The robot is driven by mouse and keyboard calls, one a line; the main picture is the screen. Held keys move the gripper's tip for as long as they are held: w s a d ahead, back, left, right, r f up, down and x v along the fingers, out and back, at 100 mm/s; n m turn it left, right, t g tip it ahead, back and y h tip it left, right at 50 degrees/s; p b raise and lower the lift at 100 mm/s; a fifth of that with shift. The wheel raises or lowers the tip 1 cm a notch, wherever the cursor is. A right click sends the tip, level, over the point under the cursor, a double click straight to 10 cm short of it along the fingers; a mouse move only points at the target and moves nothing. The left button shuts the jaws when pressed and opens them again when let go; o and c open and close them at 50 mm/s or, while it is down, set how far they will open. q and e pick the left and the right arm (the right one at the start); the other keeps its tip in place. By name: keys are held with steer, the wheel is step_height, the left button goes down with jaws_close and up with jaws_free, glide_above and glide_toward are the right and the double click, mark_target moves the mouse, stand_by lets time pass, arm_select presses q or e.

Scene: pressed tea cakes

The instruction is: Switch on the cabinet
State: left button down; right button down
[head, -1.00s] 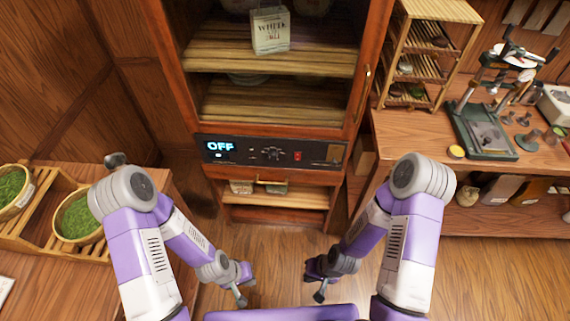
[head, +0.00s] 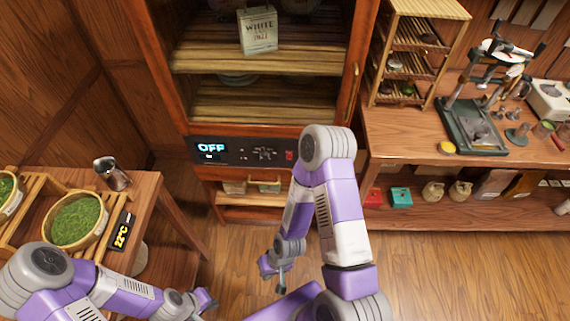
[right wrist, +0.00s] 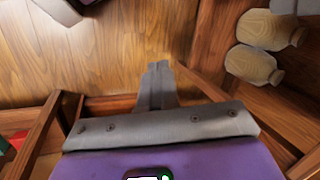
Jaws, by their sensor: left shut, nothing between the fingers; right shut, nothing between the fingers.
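The wooden cabinet (head: 358,40) stands at the top centre, its shelves seen through the door. Its dark control panel (head: 236,153) has a lit display (head: 211,148) reading OFF, a knob (head: 264,153) and a red switch (head: 289,155). My right arm hides the panel's right end. My right gripper (head: 272,274) is shut and empty, low in front of the cabinet and well apart from the panel. Its closed fingers show over the floor in the right wrist view (right wrist: 158,72). My left gripper (head: 208,303) is at the bottom, also shut, empty and away from the cabinet.
A workbench (head: 410,130) with a rack (head: 410,60) and press stands at right. Floor before the cabinet is clear.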

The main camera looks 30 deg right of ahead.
steer(key=w+d+r+m+t+h+b, duration=0.1)
steer(key=w+d+m+t+h+b, duration=0.2)
steer(key=w+m, duration=0.55)
steer(key=w+d+r+m+t+h, duration=0.1)
steer(key=w+d+m+t, duration=0.35)
steer(key=m, duration=0.65)
steer(key=w+d+r+m+t+h+b, duration=0.1)
steer(key=w+d+r+m+h, duration=0.2)
steer(key=m, duration=0.7)
steer(key=w+d+r+m+t+h+b, duration=0.2)
steer(key=d+r+m, duration=0.4)
steer(key=m, duration=0.4)
steer(key=shift+w+d+r+h, duration=0.2)
steer(key=shift+w+d+h, duration=0.35)
steer(key=shift+d+h, duration=0.35)
steer(key=shift+a, duration=0.1)
glide_toward(289, 159)
steer(key=shift+b+x, duration=0.45)
steer(key=shift+x, duration=2.85)
steer(key=shift+s+f, duration=0.1)
steer(key=shift+f, duration=0.1)
